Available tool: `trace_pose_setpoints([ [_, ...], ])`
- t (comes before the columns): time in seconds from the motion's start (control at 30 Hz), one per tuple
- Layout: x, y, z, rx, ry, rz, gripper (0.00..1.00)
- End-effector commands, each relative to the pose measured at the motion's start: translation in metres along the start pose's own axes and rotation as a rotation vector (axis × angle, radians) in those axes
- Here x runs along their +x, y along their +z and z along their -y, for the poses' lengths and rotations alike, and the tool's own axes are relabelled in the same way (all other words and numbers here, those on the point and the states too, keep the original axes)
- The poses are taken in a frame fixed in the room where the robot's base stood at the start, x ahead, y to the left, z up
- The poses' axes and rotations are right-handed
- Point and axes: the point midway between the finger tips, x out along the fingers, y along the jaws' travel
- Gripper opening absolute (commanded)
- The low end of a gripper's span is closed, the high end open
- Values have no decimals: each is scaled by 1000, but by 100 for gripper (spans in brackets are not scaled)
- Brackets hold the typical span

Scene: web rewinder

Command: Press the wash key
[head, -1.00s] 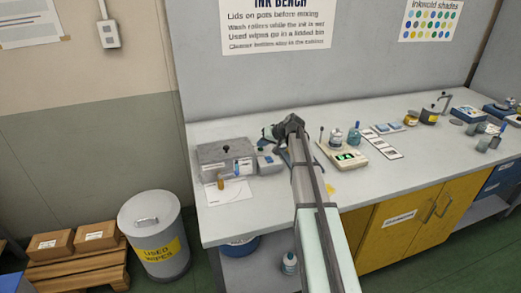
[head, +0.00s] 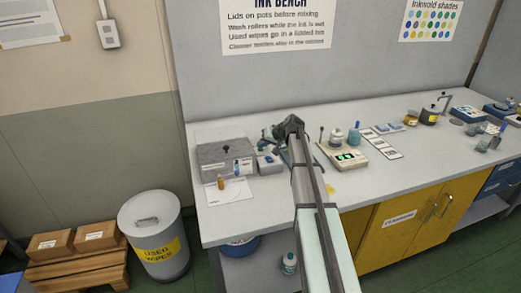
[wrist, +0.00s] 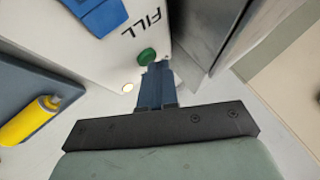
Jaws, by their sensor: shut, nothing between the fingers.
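In the wrist view a white control box (wrist: 100,45) carries the word FILL, seen upside down. A round green button (wrist: 147,57) and a small cream round spot (wrist: 128,87) are on its face, and a blue part (wrist: 97,14) is near its top edge. No key labelled wash can be read. My gripper (wrist: 158,68) is shut and empty, its tips right beside the green button; I cannot tell if they touch it. In the head view my gripper (head: 275,136) is by a small pale unit (head: 268,161) right of a grey box, and partly hides this area.
The grey box (head: 213,156) with a black knob stands left of the unit. A small amber bottle (head: 221,184) stands on white paper in front. In the wrist view a yellow bottle (wrist: 28,121) lies at left.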

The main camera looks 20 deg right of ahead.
Motion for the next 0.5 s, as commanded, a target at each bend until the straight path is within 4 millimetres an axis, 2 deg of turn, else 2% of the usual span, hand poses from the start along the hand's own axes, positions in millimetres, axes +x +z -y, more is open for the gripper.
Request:
trace_pose_setpoints([
  [0.5,-9,-7,7,0,1,0,0],
])
